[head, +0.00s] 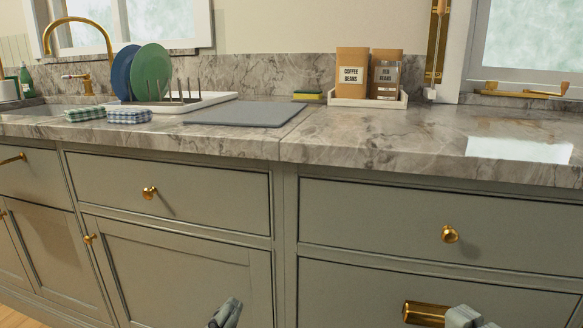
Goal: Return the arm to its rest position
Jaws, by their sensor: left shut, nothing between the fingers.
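My left gripper (225,313) shows at the bottom edge, left of centre. Its grey fingers are together with nothing between them. It is in front of the grey-green lower cabinet door (180,275), below counter height. Most of the left arm is out of the frame. At the bottom right, a grey mechanical part (465,316) is beside a shiny gold cylinder (425,313). The frame cuts it off, and I cannot make out its fingers or whether it grips the cylinder.
The marble counter (400,140) runs across the view above drawers with gold knobs. On it are a dish rack (195,100) with blue and green plates, folded cloths (128,116), a grey board (245,113) and a tray (368,101) with coffee bean bags. The right counter is mostly clear.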

